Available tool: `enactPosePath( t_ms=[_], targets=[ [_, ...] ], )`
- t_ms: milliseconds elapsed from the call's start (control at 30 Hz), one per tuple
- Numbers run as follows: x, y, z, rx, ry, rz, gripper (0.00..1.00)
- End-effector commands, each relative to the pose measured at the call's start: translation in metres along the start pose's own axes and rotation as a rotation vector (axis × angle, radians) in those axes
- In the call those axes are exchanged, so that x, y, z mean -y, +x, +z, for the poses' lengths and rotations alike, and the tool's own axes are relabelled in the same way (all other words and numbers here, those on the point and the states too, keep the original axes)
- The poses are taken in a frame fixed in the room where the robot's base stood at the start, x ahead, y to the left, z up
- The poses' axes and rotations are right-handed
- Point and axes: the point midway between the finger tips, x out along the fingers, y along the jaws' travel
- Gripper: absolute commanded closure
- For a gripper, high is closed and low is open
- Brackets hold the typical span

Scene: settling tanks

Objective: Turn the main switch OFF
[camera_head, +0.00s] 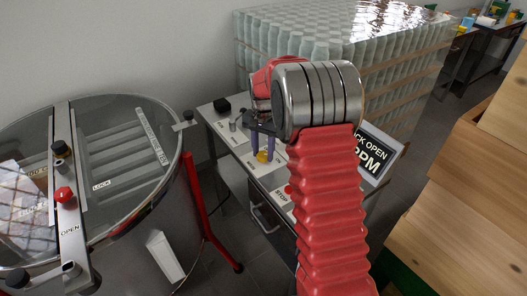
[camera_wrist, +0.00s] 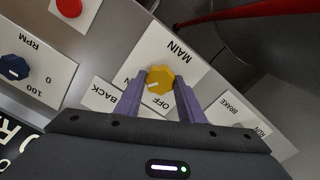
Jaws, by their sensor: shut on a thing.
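A white mark on the knob points to the lower left, between these words. My gripper (camera_wrist: 165,86) has one purple finger on each side of the knob and is shut on it. In the head view, my gripper (camera_head: 264,147) reaches down onto the yellow knob (camera_head: 264,156) on the bench panel.
A blue RPM dial (camera_wrist: 14,68) and a red button (camera_wrist: 69,7) are left of the switch in the wrist view. A BRAKE label (camera_wrist: 230,106) lies to its right. A round lidded tank (camera_head: 110,150) stands left of the bench. Wrapped stacked jars (camera_head: 400,40) stand behind.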

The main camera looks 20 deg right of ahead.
Motion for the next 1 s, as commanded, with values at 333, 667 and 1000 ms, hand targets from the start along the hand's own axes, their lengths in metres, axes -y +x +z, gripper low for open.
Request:
enactPosePath(
  t_ms=[333,667,1000],
  targets=[
    [0.0011,-0.0005,0.0,-0.001,-0.019,-0.002,0.87],
    [0.0014,-0.0007,0.0,-0.002,-0.156,-0.003,0.87],
    [0.0015,-0.0009,0.0,-0.002,-0.442,-0.003,0.87]
  ],
)
